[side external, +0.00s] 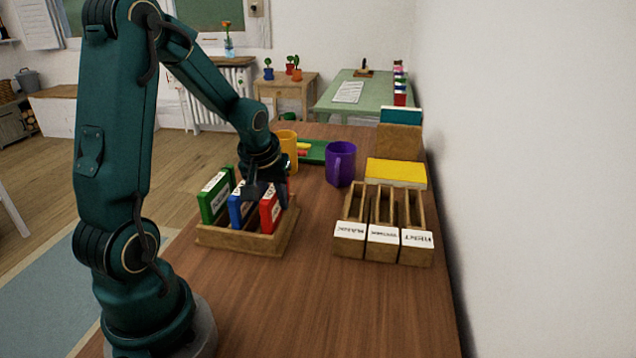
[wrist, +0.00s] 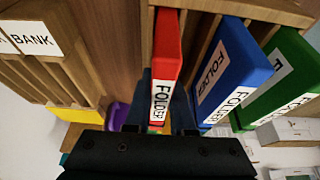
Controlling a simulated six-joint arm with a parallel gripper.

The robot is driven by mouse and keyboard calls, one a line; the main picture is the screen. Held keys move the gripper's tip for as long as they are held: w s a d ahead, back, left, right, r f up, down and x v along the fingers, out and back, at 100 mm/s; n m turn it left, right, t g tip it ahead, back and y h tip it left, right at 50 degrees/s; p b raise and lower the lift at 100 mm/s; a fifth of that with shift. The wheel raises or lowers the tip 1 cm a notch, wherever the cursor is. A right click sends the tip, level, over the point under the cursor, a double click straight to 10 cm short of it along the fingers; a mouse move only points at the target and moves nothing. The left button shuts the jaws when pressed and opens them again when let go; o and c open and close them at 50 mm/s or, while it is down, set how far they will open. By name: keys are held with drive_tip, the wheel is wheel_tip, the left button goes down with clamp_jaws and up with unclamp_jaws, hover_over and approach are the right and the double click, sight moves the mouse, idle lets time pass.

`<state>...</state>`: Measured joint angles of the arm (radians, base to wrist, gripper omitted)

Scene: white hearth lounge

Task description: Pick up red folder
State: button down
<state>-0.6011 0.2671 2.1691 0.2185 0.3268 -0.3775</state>
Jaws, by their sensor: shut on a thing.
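The red folder (side external: 272,210) stands upright in the right slot of a wooden rack (side external: 240,241), beside a blue folder (side external: 240,207) and a green folder (side external: 213,197). My gripper (side external: 264,186) is down at the top of the red folder. In the wrist view the red folder (wrist: 166,60) lies between the two dark fingers (wrist: 167,108), which are shut on it. The blue folder (wrist: 232,68) is close beside one finger. The red folder's lower end is within the rack, so I cannot tell whether it touches the bottom.
Right of the rack stands a wooden holder (side external: 383,222) with three labelled slots. A purple mug (side external: 341,164), an orange mug (side external: 288,149) and a yellow book (side external: 396,173) stand behind. The table's front (side external: 330,310) is clear. A white wall borders the right.

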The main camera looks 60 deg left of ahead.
wheel_tip(320, 180, up, 11)
drive_tip(key=s+d+r+m+t+h, duration=0.1)
drive_tip(key=d+m+h, duration=0.2)
drive_tip(key=d+m, duration=0.9)
drive_tip(key=n+y, duration=0.1)
drive_tip(key=n, duration=0.7)
hover_over(310, 232)
wheel_tip(310, 232, down, 8)
drive_tip(key=shift+m+y, duration=0.3)
drive_tip(key=shift+f, duration=2.25)
drive_tip(key=shift+f, duration=0.2)
